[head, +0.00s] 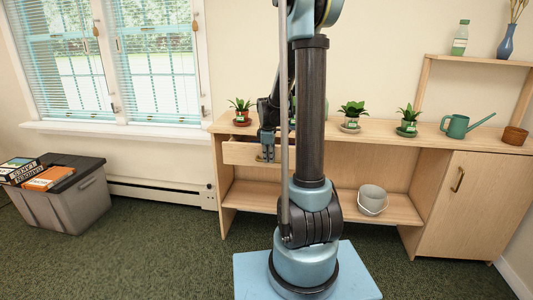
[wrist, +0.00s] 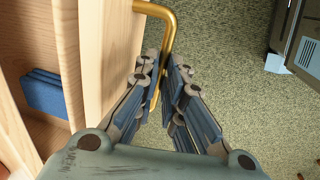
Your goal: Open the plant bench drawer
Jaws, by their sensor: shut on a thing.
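The plant bench (head: 345,138) is pale wood and stands along the wall. Its drawer (head: 239,153) is under the left part of the top and stands partly pulled out, with a dark gap above its front. In the wrist view the drawer front (wrist: 107,55) runs up the left, with the open inside behind it and a blue thing (wrist: 42,92) in there. My gripper (head: 267,154) is at the drawer front. In the wrist view its fingers (wrist: 166,68) are closed around the brass handle (wrist: 168,28). My arm hides the drawer's right part in the head view.
Potted plants, one of them at the left end (head: 241,110), and a green watering can (head: 457,126) stand on the bench top. A grey bucket (head: 372,199) is on the lower shelf. A grey storage box (head: 67,200) stands at the left. The carpet between is clear.

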